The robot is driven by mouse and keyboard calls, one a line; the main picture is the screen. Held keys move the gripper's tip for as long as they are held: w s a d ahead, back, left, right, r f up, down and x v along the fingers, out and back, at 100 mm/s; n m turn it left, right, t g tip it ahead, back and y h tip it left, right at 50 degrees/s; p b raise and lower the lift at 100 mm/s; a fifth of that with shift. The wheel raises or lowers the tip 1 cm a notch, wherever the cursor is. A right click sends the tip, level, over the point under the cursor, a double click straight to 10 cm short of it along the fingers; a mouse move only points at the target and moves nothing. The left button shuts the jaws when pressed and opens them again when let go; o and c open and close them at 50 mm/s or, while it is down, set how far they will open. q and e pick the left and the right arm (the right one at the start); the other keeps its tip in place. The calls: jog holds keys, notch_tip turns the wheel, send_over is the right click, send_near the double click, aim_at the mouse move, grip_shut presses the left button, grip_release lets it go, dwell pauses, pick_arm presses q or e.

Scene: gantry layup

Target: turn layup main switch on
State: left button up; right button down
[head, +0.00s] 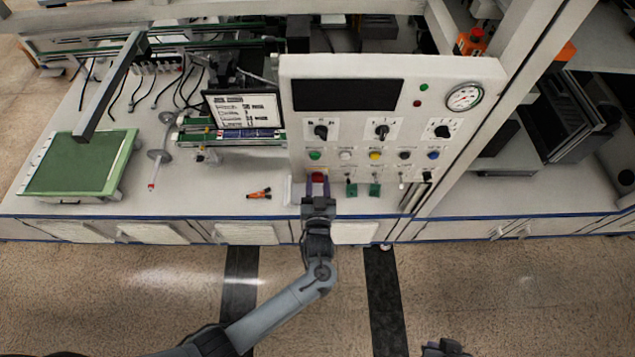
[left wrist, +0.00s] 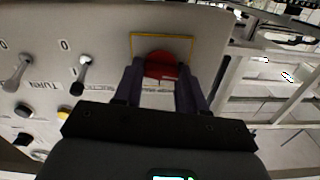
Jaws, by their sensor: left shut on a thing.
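The grey control panel (head: 345,100) stands upright on the bench and carries several knobs, buttons and small levers. A red switch (head: 318,177) sits low on the left of the panel. In the left wrist view the red switch (left wrist: 160,66) shows on a yellow-edged plate (left wrist: 185,42). My left gripper (head: 317,186) reaches it from the front, and its two dark fingers (left wrist: 161,84) are shut on it, one on each side. The exact switch position is partly hidden by the fingers. Only a dark part of my right gripper (head: 445,348) shows at the bottom edge, apart from the panel.
Small levers (head: 375,185) with green plates sit just right of the red switch. A monitor (head: 245,110) stands left of the panel. An orange-and-black item (head: 259,193) lies on the bench. A green board (head: 80,163) is at far left. The floor in front is clear.

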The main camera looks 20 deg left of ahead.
pick_arm(q)
jog(key=m+p, duration=0.1)
jog(key=m, duration=0.3)
jog(key=shift+r+p, duration=0.1)
jog(key=shift+p, duration=0.25)
jog(key=m+p, duration=0.1)
jog(key=m, duration=0.4)
jog(key=shift+d+p, duration=0.1)
jog(key=shift+p, duration=0.25)
jog(key=m+p, duration=0.1)
jog(key=m, duration=0.2)
jog(key=m+p, duration=0.1)
jog(key=m, duration=0.3)
jog(key=shift+f, duration=0.2)
jog(key=shift+m, duration=0.4)
jog(key=o, duration=1.1)
jog(key=shift+c, duration=0.2)
